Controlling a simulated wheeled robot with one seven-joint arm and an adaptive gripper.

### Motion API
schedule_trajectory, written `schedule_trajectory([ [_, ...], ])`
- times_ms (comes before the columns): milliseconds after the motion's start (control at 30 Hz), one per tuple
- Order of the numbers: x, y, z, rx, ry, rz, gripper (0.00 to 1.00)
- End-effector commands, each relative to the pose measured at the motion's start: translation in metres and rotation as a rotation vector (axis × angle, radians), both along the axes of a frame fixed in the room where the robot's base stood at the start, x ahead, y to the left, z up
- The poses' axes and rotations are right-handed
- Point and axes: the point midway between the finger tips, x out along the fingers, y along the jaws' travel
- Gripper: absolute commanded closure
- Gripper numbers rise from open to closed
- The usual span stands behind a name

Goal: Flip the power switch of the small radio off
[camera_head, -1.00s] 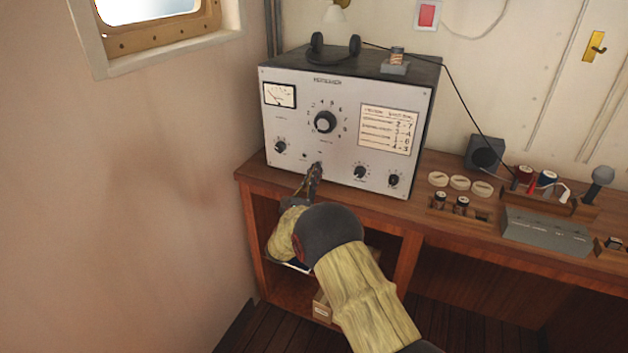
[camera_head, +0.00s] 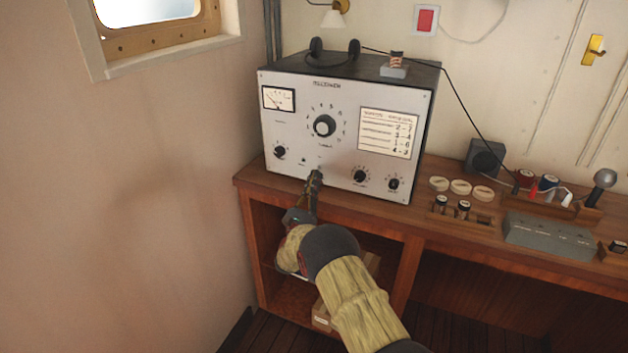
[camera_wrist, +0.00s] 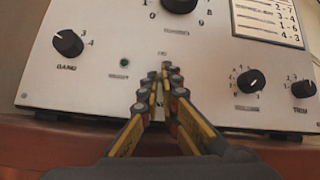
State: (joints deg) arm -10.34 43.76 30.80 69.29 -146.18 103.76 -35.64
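The small radio (camera_head: 345,90) is a grey-white panel in a dark case, standing on the wooden desk. My gripper (camera_head: 316,174) is at the lower middle of its front panel. In the wrist view the fingers of my gripper (camera_wrist: 167,76) converge and their tips look closed together. A small brass-coloured tip, which looks like the power switch (camera_wrist: 165,65), shows just above the fingertips; most of it is hidden, so its position and any contact cannot be told. A green lamp (camera_wrist: 125,62) is left of the fingers.
Knobs flank the fingers: the gang knob (camera_wrist: 68,43) on the left, another knob (camera_wrist: 251,82) and the trim knob (camera_wrist: 304,89) on the right. Headphones (camera_head: 335,52) lie on top of the radio. A desk edge (camera_head: 340,205) runs below the panel.

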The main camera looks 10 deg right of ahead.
Motion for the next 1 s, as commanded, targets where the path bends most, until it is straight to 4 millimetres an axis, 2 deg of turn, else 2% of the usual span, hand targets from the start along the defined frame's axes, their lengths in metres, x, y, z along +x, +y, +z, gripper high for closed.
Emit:
schedule_trajectory([
  [33, -0.001, -0.001, -0.001, 0.000, 0.001, -0.003, 1.00],
  [100, -0.001, -0.001, -0.001, 0.001, 0.001, -0.003, 0.93],
  [400, 0.000, 0.000, -0.001, 0.001, 0.001, -0.002, 0.76],
  [767, -0.002, 0.002, -0.003, 0.000, 0.002, 0.000, 0.76],
  [1000, -0.023, 0.018, -0.028, -0.001, 0.003, 0.001, 0.76],
])
